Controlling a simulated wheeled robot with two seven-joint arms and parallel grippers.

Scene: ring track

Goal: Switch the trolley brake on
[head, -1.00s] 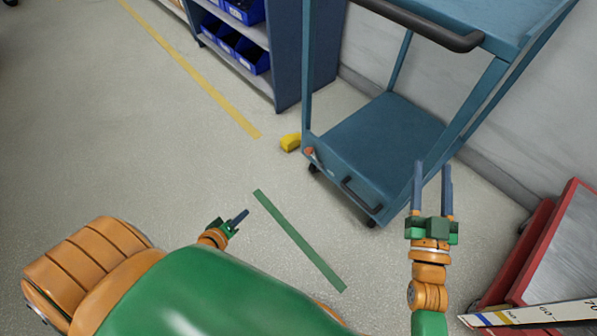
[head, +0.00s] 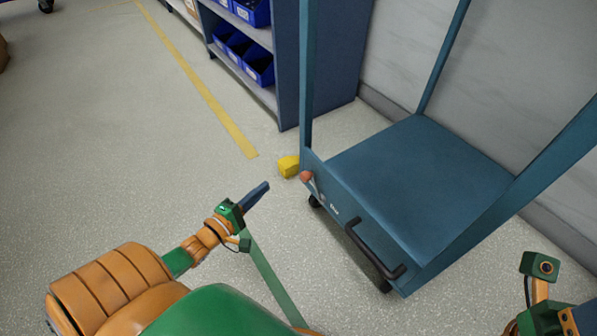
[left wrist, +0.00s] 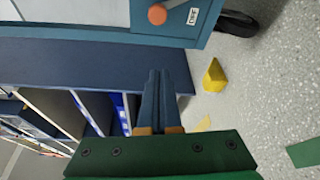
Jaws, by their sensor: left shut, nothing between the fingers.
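The blue trolley (head: 420,165) stands at centre right in the head view. Its brake lever has an orange knob (head: 306,176) at the left end of the lower deck's front edge. In the left wrist view the knob (left wrist: 157,15) is at the top, with a white label (left wrist: 193,15) beside it. My left gripper (head: 264,186) is shut and empty, left of the knob and apart from it. Its two fingers (left wrist: 158,75) lie together in the left wrist view. Only part of my right arm shows at the lower right; its fingers are outside the picture.
A yellow wedge (head: 289,166) lies on the floor by the trolley's left front caster (head: 315,201). A black handle (head: 372,252) sticks out from the deck front. A shelf unit with blue bins (head: 258,68) stands behind. Open floor lies to the left.

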